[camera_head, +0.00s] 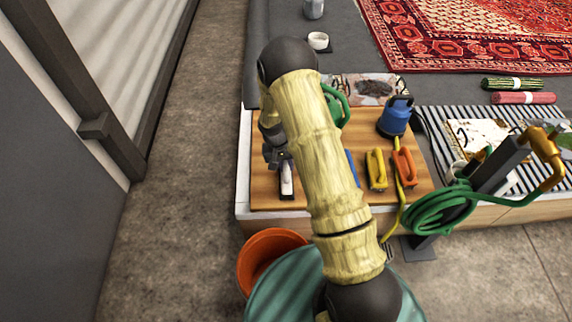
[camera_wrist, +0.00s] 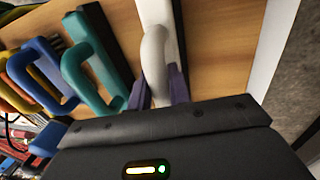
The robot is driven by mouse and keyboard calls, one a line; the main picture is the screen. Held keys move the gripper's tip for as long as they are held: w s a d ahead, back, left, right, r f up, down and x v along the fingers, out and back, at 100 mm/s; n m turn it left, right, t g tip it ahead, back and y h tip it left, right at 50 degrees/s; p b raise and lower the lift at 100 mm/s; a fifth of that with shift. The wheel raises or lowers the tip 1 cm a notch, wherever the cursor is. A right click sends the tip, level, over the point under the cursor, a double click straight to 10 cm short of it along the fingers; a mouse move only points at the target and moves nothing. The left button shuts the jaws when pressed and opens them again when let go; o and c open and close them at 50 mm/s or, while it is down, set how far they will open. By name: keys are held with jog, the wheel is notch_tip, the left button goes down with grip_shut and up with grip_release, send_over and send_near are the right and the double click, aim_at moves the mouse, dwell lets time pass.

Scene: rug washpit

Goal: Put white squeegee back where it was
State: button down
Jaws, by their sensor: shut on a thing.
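The white squeegee (camera_wrist: 155,50) has a pale loop handle and a white body. My gripper (camera_wrist: 158,88) is shut on its handle, with a purple finger on each side. In the head view the squeegee (camera_head: 287,180) shows at the left part of the wooden board (camera_head: 265,190), below my gripper (camera_head: 279,160). I cannot tell whether it rests on the board or hangs just above it. In the wrist view a teal squeegee (camera_wrist: 112,78) is close beside it, then a blue one (camera_wrist: 42,72). My arm hides the teal one in the head view.
Yellow (camera_head: 376,170) and orange (camera_head: 404,167) squeegees and a blue pump (camera_head: 395,116) are on the board's right. An orange bucket (camera_head: 262,252) stands in front. A green hose (camera_head: 440,207) hangs at right. Bare board (camera_wrist: 228,45) lies between the white squeegee and the edge.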

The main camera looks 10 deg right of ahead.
jog(key=c, duration=1.3)
grip_release()
jog(key=shift+f, duration=0.1)
notch_tip(320, 180, up, 12)
jog(key=a+p, duration=0.2)
jog(key=p, duration=0.2)
jog(key=shift+w+a, duration=0.15)
jog(key=shift+w, duration=0.05)
jog(key=s+d+r+n+t+y, duration=0.2)
jog(key=s+r+t, duration=0.1)
jog(key=s+r, duration=1.4)
jog(key=s, duration=0.3)
jog(key=shift+d, duration=0.2)
